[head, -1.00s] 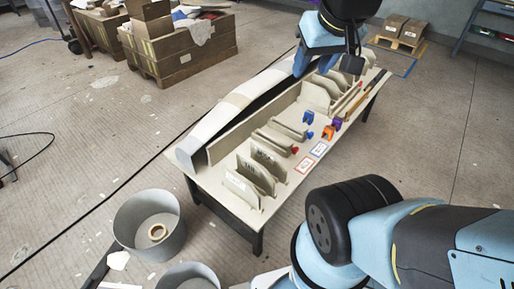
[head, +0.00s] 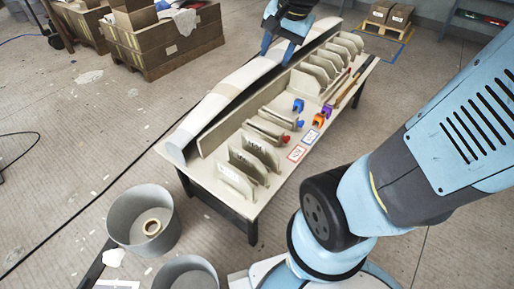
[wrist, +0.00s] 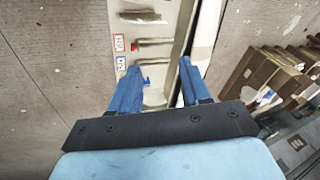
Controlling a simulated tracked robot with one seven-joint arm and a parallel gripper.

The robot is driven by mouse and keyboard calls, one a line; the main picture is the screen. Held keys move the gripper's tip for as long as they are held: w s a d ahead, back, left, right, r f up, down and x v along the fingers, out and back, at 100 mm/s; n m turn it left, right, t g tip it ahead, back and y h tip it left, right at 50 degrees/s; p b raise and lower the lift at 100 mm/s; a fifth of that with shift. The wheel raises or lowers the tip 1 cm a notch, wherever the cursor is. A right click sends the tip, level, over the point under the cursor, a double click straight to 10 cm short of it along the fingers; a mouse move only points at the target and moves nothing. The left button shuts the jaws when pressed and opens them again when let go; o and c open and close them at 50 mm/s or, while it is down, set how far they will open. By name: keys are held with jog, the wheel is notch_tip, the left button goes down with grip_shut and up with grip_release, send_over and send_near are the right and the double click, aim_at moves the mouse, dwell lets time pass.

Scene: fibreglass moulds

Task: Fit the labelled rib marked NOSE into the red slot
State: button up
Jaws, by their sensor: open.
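Several tan ribs stand in a row on the long table. Two near the front end, a labelled rib (head: 236,178) and another labelled rib (head: 262,153), carry white labels too small to read, so I cannot tell which says NOSE. A long pale mould (head: 232,92) lies along the table's left side. I cannot make out a red slot; a red-bordered card (head: 297,153) lies at the right edge and shows in the wrist view (wrist: 119,42). My gripper (head: 277,52) is open and empty above the mould; its spread blue fingers (wrist: 158,78) show in the wrist view.
A blue-bordered card (head: 310,137), red pieces (head: 286,139), a blue clamp (head: 298,105) and an orange clamp (head: 318,120) lie among the ribs. Grey buckets (head: 142,220) stand on the floor at the front. Wooden crates (head: 165,45) stand at back left.

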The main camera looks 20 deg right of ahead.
jog(key=w+f+m+g, duration=0.1)
jog(key=w+f+m, duration=0.5)
jog(key=w+f, duration=0.1)
jog(key=m+g+h, duration=0.2)
jog(key=m+g, duration=0.1)
jog(key=m, duration=1.2)
send_over(259, 140)
notch_tip(259, 140, down, 30)
notch_tip(259, 140, down, 8)
jog(key=shift+w+f, duration=0.1)
jog(key=shift+w, duration=0.05)
jog(key=shift+d+f, duration=0.1)
jog(key=shift+f, duration=2.45)
jog(key=shift+c, duration=0.3)
grip_shut()
